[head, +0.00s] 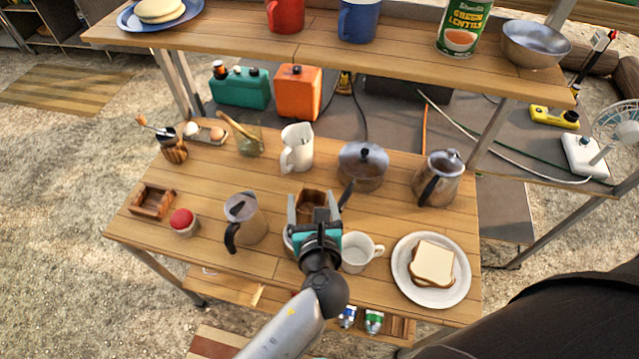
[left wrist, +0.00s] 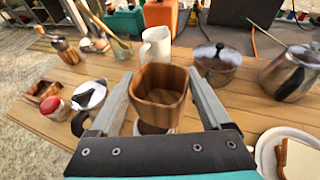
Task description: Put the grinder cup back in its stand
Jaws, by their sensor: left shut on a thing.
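A square-mouthed wooden cup (head: 313,203), which looks like the grinder cup, is between the fingers of my left gripper (head: 314,212). In the left wrist view the cup (left wrist: 160,88) is upright with its open top showing, and my left gripper (left wrist: 160,108) is shut on it from both sides. A round pale-rimmed thing (left wrist: 155,128) shows below the cup, mostly hidden; I cannot tell whether it is the stand or whether the cup touches it. A small wooden open holder (head: 152,202) stands at the table's left edge. My right gripper is not in view.
A moka pot (head: 246,220) stands left of my gripper, a white mug (head: 356,252) close on its right. A lidded pot (head: 362,166), white jug (head: 297,148) and kettle (head: 438,178) stand behind. A sandwich plate (head: 405,268) is at right. A shelf (head: 330,52) overhangs the back.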

